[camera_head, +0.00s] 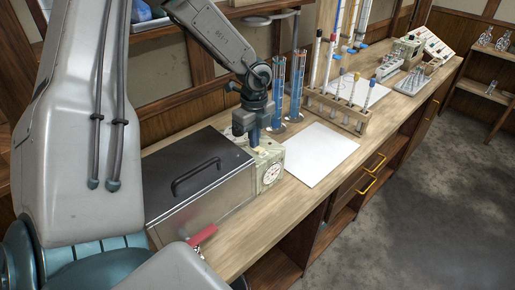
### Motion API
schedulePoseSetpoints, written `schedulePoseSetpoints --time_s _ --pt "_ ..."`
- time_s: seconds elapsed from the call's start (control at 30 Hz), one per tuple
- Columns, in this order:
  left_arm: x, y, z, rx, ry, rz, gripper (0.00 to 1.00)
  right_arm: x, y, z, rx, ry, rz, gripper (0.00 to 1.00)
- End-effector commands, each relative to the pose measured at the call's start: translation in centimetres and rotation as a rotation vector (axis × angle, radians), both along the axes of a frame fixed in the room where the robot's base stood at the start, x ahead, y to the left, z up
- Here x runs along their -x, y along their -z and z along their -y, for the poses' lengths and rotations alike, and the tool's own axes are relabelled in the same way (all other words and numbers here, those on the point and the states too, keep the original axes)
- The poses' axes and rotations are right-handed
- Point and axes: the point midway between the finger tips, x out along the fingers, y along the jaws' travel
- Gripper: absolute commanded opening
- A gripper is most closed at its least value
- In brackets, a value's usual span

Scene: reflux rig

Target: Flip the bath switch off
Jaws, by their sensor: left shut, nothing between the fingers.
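The bath is a grey metal box (222,195) with a dark lid and black handle (196,176), on the wooden bench at the left. Its pale control box (273,157) with a round white dial (271,174) adjoins its right end. My left gripper (254,140) points down over the top of the control box, shut and empty. Its fingertips are at or just above that top; I cannot tell whether they touch. The switch itself is not clearly visible, and the fingers hide part of the box top. My right gripper is not in view.
A red-handled tap (202,236) sticks out of the bath's front. Tall blue glass cylinders (297,88) stand close behind my left gripper. A white sheet (318,153) lies to the right, then a wooden rack (340,108) of tubes. The bench front right of the dial is clear.

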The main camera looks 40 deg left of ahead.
Motion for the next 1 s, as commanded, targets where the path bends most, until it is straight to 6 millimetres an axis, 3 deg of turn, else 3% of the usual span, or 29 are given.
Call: schedulePoseSetpoints --time_s 0.8,1.0 --pt "0.0 -6.3 0.0 0.000 0.000 0.001 0.00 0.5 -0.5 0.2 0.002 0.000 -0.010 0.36" --pt "0.0 -7.0 0.0 0.000 0.001 0.001 0.00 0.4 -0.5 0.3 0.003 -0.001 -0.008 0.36"
